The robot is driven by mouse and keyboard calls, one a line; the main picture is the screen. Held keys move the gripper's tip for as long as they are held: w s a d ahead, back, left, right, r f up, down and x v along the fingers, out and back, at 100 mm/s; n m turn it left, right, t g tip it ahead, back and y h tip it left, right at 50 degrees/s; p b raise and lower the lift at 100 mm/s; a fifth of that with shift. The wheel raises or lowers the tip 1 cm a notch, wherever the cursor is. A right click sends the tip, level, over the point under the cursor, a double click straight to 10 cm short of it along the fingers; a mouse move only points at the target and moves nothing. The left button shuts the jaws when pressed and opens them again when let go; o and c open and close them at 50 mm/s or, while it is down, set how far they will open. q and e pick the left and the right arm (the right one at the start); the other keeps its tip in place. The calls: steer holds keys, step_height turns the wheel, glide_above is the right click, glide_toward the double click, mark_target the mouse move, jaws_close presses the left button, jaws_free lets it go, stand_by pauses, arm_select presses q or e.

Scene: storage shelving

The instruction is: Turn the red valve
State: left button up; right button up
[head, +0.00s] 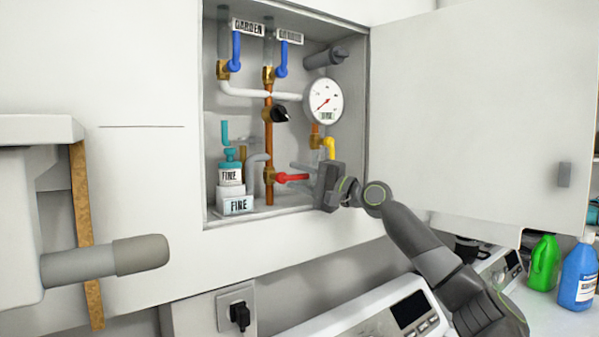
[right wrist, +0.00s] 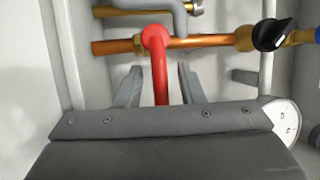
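The red valve (head: 291,178) is a short red lever on a brass fitting low on the copper pipe inside the open wall cabinet (head: 211,212). In the head view it points right, toward my right gripper (head: 303,171). In the right wrist view the red valve (right wrist: 160,75) lies between the two fingers of my right gripper (right wrist: 158,88). The fingers are spread, with a gap on each side of the lever. The lever's near end is hidden behind the gripper body. My left gripper is not in view.
Blue levers (head: 235,52), a pressure gauge (head: 323,101), a black knob (head: 279,114) and a yellow lever (head: 329,147) crowd the cabinet. Its door (head: 480,110) stands open to the right. Green (head: 543,263) and blue (head: 578,276) bottles stand at lower right.

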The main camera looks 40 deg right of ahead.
jaws_close()
stand_by(0.3)
steer(key=shift+d, duration=0.1)
